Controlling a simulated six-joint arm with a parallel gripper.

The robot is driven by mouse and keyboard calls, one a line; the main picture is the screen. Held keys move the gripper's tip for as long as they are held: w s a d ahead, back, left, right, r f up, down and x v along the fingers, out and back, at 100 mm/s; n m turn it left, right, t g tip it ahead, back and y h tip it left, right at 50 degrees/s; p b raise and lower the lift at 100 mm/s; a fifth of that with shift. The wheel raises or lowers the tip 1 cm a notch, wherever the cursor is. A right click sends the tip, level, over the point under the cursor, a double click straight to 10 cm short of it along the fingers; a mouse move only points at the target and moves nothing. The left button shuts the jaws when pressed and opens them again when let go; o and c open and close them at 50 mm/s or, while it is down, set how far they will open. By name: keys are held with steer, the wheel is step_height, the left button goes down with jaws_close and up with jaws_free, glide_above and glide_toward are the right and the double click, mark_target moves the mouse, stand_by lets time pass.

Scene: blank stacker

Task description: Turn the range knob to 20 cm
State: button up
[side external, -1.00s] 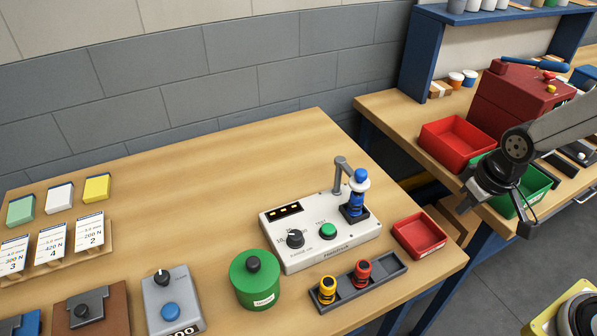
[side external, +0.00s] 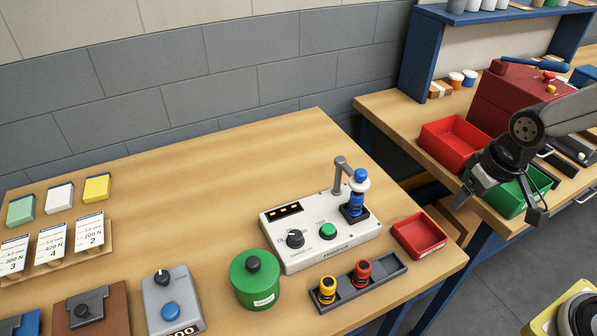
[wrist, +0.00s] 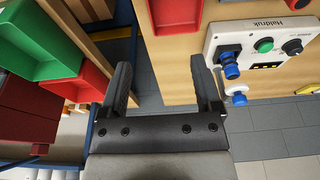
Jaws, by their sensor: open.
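The white tester box (side external: 325,255) stands on the wooden bench in the side view, with a display of small yellow marks at its upper left. Its black range knob (side external: 295,239) is at the front left, beside a green button (side external: 328,231); the scale print is too small to read. In the wrist view the box (wrist: 250,55) is at the upper right, and the knob (wrist: 292,47) is near the right edge. My gripper (side external: 505,200) is open and empty, over the green bin on the right bench, well away from the knob. The wrist view shows both fingers (wrist: 163,85) apart.
A blue-topped post fixture (side external: 355,195) rises at the box's back right. A red tray (side external: 419,235), a grey holder with yellow and red plugs (side external: 362,281) and a green canister (side external: 256,279) surround the box. A gap separates the benches.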

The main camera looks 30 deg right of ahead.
steer(key=v, duration=0.2)
steer(key=n+g, duration=0.3)
steer(key=n, duration=1)
glide_above(295, 234)
steer(key=shift+n, duration=0.3)
step_height(295, 234, down, 5)
steer(key=shift+r, duration=0.1)
steer(key=shift+f, duration=0.3)
steer(key=shift+f, duration=3.9)
